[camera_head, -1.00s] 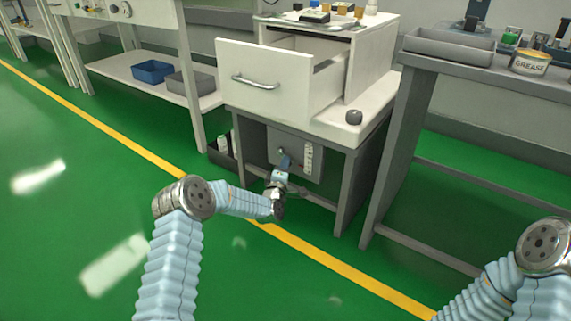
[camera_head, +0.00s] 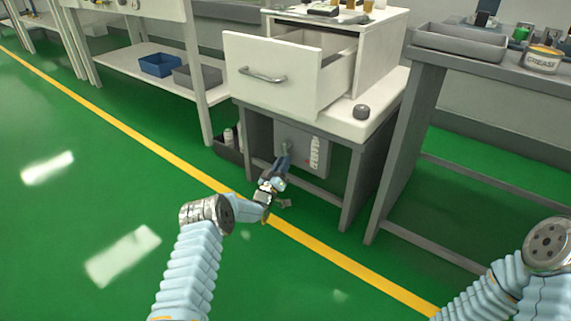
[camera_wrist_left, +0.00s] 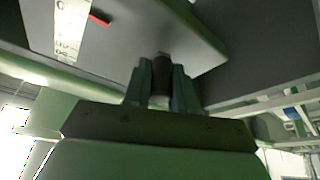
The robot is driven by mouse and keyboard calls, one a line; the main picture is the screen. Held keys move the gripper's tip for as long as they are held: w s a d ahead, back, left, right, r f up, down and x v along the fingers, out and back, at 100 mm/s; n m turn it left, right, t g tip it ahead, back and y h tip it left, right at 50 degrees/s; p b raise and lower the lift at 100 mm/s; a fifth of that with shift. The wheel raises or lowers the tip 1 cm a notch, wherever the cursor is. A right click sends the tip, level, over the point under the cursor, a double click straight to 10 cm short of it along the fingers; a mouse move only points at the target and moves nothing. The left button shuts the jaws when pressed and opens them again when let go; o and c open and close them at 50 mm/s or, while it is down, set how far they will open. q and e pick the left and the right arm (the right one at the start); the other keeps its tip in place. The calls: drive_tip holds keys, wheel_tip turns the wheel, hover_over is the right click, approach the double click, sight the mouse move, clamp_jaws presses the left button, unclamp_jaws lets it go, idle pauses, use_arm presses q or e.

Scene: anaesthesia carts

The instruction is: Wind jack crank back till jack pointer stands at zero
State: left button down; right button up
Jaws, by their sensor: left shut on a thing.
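The jack is a grey box (camera_head: 301,145) under the white cabinet's stand, with a pale scale strip (camera_head: 315,153) on its front. In the left wrist view, the scale (camera_wrist_left: 71,27) is partly cut off and a red pointer (camera_wrist_left: 100,19) lies beside it. The pointer's reading is too small to tell. My left gripper (camera_head: 284,162) reaches the jack front from below. In the left wrist view, its fingers (camera_wrist_left: 162,88) are shut on the dark crank handle (camera_wrist_left: 163,70). The rest of the crank is mostly hidden by the gripper. My right gripper is out of view.
An open white drawer (camera_head: 270,76) juts out above the jack. A dark knob (camera_head: 361,111) sits on the stand's top. A grey bench (camera_head: 425,75) stands at right and a shelf with a blue bin (camera_head: 160,65) at left. The green floor in front is clear.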

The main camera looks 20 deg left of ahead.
use_arm(q)
drive_tip(key=shift+w+a+f+m+g+h, duration=0.15)
drive_tip(key=shift+a+m+h, duration=0.4)
drive_tip(key=shift+m, duration=0.8)
drive_tip(key=shift+w+a+r+m+g+h, duration=0.1)
drive_tip(key=shift+w+a+m+h, duration=0.15)
drive_tip(key=shift+m+h, duration=0.9)
drive_tip(key=shift+w+a+f+m+g+h, duration=0.15)
drive_tip(key=shift+a+m+h, duration=0.25)
drive_tip(key=shift+m, duration=1.2)
drive_tip(key=shift+r, duration=0.15)
drive_tip(key=c, duration=0.9)
unclamp_jaws()
drive_tip(key=shift+c, duration=0.2)
drive_tip(key=shift+s+a, duration=0.1)
drive_tip(key=p+v, duration=0.3)
drive_tip(key=v, duration=1)
drive_tip(key=shift+s+f, duration=0.25)
drive_tip(key=shift+f, duration=0.05)
drive_tip(key=shift+a, duration=0.15)
